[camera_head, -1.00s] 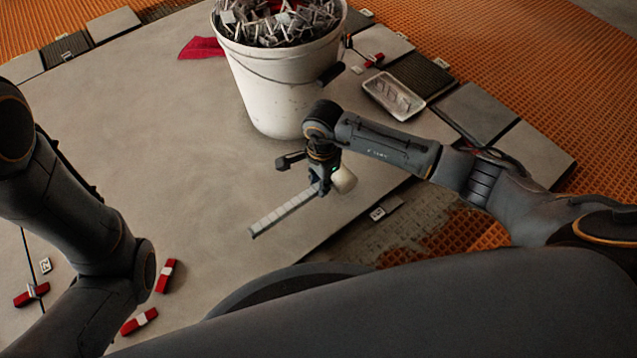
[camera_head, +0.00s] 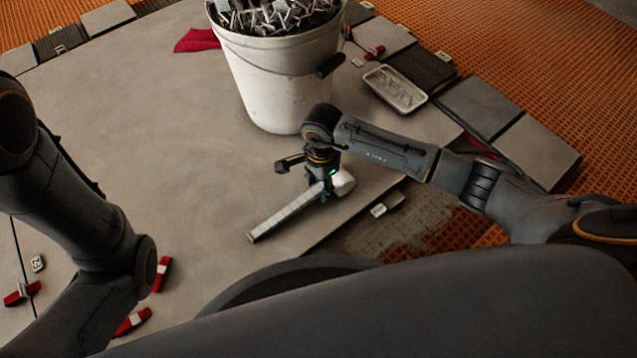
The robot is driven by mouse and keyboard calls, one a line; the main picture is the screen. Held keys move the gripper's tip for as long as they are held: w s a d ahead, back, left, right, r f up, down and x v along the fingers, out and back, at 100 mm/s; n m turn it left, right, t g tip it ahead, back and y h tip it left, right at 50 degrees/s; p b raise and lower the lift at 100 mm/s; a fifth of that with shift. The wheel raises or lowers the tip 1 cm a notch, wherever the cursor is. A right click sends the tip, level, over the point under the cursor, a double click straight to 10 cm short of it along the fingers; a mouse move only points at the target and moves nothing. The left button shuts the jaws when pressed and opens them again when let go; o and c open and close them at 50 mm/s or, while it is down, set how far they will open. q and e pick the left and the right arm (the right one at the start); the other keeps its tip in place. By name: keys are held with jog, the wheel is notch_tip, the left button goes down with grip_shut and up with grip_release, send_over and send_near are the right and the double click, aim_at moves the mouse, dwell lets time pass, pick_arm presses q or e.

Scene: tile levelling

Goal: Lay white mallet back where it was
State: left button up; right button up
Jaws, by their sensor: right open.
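The white mallet (camera_head: 288,217) lies on the large grey tile, its light handle running down to the left and its white head (camera_head: 344,182) at the upper right. My right gripper (camera_head: 325,192) is open and right over the mallet, at the handle near the head, and hides part of it. I cannot tell whether its fingers still touch the handle. My left arm comes in at the left edge; its gripper is out of the picture.
A white bucket (camera_head: 270,90) full of grey clips stands behind my right gripper. A white tray (camera_head: 395,90) sits at the right. Red-and-white pieces (camera_head: 161,274) lie at the lower left. The tile's middle left is clear. Orange matting (camera_head: 520,60) surrounds the tiles.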

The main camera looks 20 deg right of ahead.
notch_tip(320, 180, up, 12)
jog(key=p, duration=0.7)
jog(key=shift+d+r, duration=0.15)
jog(key=shift+d, duration=0.1)
jog(key=shift+w+a, duration=0.1)
